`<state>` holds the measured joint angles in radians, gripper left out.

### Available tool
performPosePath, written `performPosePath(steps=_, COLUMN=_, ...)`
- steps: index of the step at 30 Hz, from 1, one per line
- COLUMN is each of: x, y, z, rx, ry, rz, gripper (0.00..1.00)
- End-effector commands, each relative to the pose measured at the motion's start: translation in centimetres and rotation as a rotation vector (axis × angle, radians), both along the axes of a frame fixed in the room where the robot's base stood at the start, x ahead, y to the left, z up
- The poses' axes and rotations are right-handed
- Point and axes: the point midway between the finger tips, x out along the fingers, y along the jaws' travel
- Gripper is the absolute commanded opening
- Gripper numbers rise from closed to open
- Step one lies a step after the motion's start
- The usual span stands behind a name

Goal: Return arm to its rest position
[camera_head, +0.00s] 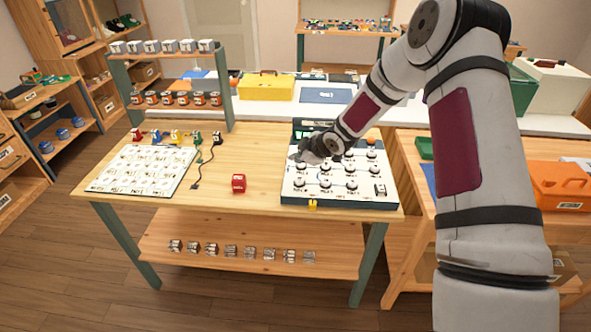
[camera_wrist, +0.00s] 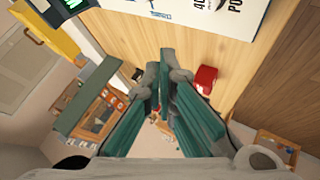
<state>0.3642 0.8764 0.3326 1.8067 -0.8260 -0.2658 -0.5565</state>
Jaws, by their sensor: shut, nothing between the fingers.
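My arm comes in from the right in the head view and reaches left over the wooden table (camera_head: 265,140). My gripper (camera_head: 303,153) is above the upper left part of the dark blue panel with white face and several black-and-silver knobs (camera_head: 325,183); whether it touches anything there I cannot tell. The arm hides part of the panel's back. In the wrist view my gripper (camera_wrist: 162,70) shows two teal-padded fingers shut with nothing between them. A corner of the panel (camera_wrist: 235,20) lies at the top of that view.
A red block (camera_head: 239,184) stands on the table left of the panel; it also shows in the wrist view (camera_wrist: 206,79). A white labelled board (camera_head: 145,169) lies at the left, near small coloured items. A two-level rack (camera_head: 170,76) and a yellow box (camera_head: 266,86) stand behind.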

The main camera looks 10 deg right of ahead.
Motion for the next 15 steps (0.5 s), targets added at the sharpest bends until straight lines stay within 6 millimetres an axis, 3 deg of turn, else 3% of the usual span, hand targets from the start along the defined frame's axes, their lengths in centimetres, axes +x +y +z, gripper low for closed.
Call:
performPosePath(steps=5, x=0.0, y=0.0, z=0.3, rx=-0.003, ry=0.0, rz=-0.003, gripper=0.0)
performPosePath(steps=8, x=-0.3, y=-0.4, z=1.8, rx=-0.018, ry=0.008, rz=-0.025, gripper=0.0)
performPosePath(steps=15, x=-3.3, y=-2.2, z=10.0, rx=-0.078, ry=0.059, rz=-0.181, gripper=0.0)
